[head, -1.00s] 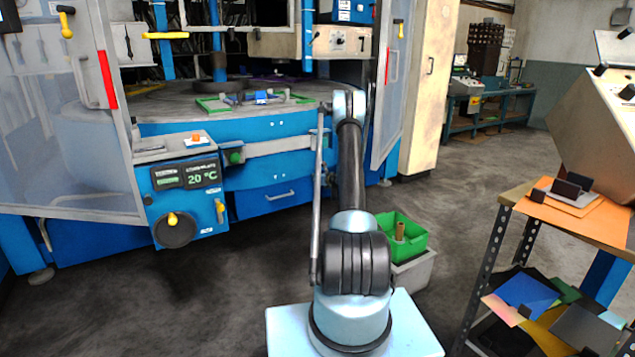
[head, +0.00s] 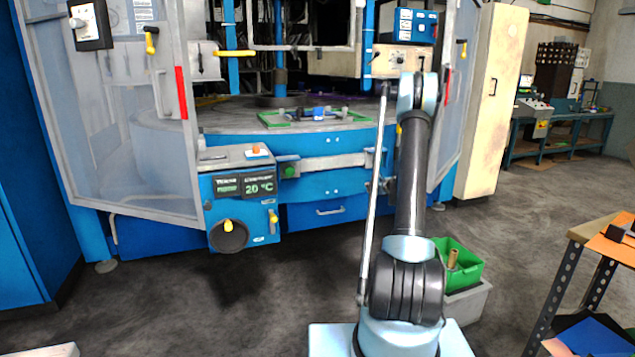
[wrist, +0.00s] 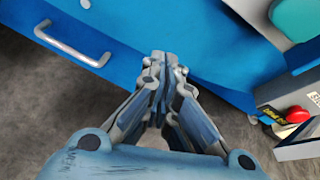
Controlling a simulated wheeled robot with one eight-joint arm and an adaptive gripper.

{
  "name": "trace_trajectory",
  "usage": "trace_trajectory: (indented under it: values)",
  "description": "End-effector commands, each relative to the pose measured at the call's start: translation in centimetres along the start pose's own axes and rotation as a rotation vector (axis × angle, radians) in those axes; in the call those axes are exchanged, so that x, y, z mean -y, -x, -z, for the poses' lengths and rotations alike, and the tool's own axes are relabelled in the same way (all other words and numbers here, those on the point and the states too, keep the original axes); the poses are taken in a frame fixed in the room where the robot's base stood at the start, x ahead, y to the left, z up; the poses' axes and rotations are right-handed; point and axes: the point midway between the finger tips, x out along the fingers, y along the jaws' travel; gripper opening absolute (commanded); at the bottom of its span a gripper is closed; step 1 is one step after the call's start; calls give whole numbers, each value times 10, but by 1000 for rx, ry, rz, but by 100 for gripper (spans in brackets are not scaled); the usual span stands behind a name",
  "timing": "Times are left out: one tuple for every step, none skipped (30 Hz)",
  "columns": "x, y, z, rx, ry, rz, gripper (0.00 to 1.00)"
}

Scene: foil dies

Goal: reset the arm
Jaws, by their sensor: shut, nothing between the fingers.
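My arm (head: 411,180) stands upright in the head view, in front of the blue machine (head: 340,165). My gripper (wrist: 163,58) shows in the wrist view with its two fingers together and nothing between them. It points at the blue front of the machine, above a drawer with a pale handle (wrist: 72,42). In the head view the gripper itself cannot be made out behind the arm.
A green bin (head: 470,268) on a grey box stands right of my arm. A shelf rack with an orange top (head: 612,246) stands at the far right. The machine's open door (head: 125,130) and control panel (head: 244,208) are at the left. Bare floor lies in front.

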Motion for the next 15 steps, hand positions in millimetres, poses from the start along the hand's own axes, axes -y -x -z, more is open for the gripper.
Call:
trace_trajectory:
  values:
    - [-7,9,-12,-12,45,-15,0]
    - [-11,14,-18,-19,74,-23,0]
    - [-16,21,-26,-30,114,-34,0]
    - [-20,26,-32,-37,143,-44,0]
    - [-24,32,-37,-45,173,-53,0]
    - [-29,39,-44,-54,212,-64,0]
    - [-33,44,-49,-61,241,-73,0]
    - [-37,50,-54,-68,272,-83,0]
    - [-44,58,-60,-77,310,-97,0]
    - [-48,64,-65,-84,340,-106,0]
    - [-52,69,-69,-90,369,-116,0]
    - [-58,78,-75,-98,408,-130,0]
    - [-63,84,-78,-105,437,-140,0]
    - [-67,90,-82,-110,466,-150,0]
    - [-74,99,-87,-118,505,-163,0]
